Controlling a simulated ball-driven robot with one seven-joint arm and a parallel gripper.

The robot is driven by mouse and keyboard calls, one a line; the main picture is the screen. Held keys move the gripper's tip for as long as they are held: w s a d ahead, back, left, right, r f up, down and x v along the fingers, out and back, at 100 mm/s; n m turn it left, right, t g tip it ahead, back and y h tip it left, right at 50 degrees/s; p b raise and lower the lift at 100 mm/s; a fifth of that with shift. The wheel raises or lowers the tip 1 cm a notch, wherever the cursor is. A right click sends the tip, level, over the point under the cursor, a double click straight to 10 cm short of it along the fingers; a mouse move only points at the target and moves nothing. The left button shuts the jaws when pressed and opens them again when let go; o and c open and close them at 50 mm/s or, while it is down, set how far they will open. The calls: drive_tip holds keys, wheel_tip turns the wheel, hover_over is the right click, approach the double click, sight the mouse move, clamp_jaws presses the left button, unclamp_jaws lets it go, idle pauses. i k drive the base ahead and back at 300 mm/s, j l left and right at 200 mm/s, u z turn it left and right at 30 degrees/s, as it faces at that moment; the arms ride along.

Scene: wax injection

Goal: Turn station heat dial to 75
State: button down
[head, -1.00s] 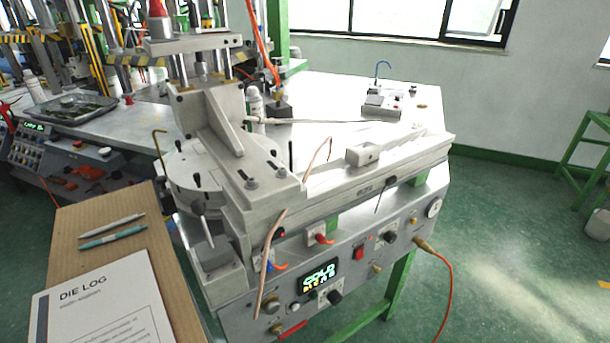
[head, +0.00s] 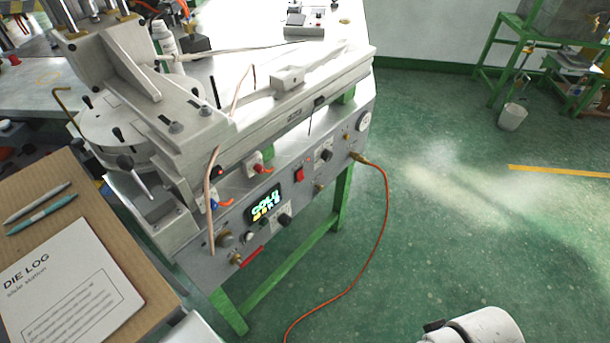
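The wax station's front panel (head: 235,256) faces me at an angle below the machine bed. A lit display (head: 265,202) on it reads what looks like "COLD", with smaller coloured characters below. One black dial (head: 284,220) sits just right of and below the display. Another black dial (head: 326,156) is farther along the panel, right of a red switch (head: 299,174). I cannot tell which one is the heat dial, and their scale marks are too small to read. My gripper is not in view; a white rounded part, likely of my arm, shows at the bottom right.
An orange hose (head: 386,215) runs from a brass fitting on the panel to the floor. Green legs (head: 341,205) stand under the station. A cardboard-coloured board with a die log (head: 65,280) and pens is at left. The green floor at right is largely clear.

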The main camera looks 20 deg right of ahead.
sight(327, 155)
drive_tip(key=i+l, duration=0.25)
drive_tip(key=l, duration=0.2)
drive_tip(key=i+l, duration=0.3)
drive_tip(key=i+l+z, duration=0.1)
drive_tip(key=i+l, duration=0.15)
drive_tip(key=l, duration=0.3)
